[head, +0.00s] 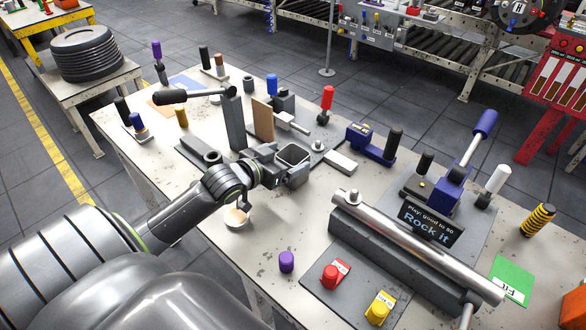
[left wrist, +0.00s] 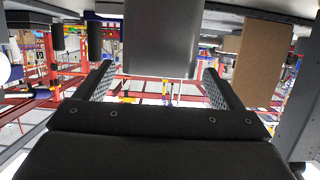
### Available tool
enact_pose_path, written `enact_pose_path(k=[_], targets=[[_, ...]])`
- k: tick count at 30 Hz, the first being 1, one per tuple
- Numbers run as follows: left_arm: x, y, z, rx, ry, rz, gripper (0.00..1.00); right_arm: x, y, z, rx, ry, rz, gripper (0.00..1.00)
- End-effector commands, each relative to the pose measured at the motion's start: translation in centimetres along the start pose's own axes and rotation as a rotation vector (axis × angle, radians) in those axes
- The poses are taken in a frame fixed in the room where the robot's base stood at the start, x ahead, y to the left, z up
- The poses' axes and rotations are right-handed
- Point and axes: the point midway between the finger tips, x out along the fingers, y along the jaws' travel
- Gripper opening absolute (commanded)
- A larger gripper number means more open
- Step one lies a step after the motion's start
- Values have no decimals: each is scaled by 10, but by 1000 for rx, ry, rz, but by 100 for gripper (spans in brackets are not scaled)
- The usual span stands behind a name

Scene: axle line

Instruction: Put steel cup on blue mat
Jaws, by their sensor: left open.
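The steel cup (head: 293,156) looks like a grey open-topped vessel standing near the middle of the table. In the left wrist view, which looks upside down, a plain grey body that seems to be this cup (left wrist: 162,38) shows between the fingers. My left gripper (head: 281,167) is at the cup, with its fingers open. In the wrist view the left gripper (left wrist: 158,72) has a finger on each side, with gaps to the cup. The blue mat (head: 186,83) lies at the table's far left, partly hidden behind a dark-handled tool. My right gripper is not seen.
A brown board (head: 263,119) and a grey upright block (head: 234,122) stand just behind the cup. An orange mat (head: 161,99) lies beside the blue one. A small bowl (head: 237,218) sits below my forearm. A long steel bar (head: 415,245) crosses the right side.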

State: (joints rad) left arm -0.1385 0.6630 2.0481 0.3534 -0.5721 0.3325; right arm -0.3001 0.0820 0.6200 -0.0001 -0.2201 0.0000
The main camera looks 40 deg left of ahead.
Motion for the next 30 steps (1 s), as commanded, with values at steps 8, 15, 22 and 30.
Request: enact_pose_path(k=[8,15,22,30], targets=[[35,2,0,-6,2,0,89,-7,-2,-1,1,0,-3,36],[50,2,2,-2,2,0,89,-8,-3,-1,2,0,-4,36],[50,2,2,-1,1,0,84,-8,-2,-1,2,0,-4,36],[50,2,2,-1,1,-1,49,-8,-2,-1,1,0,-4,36]])
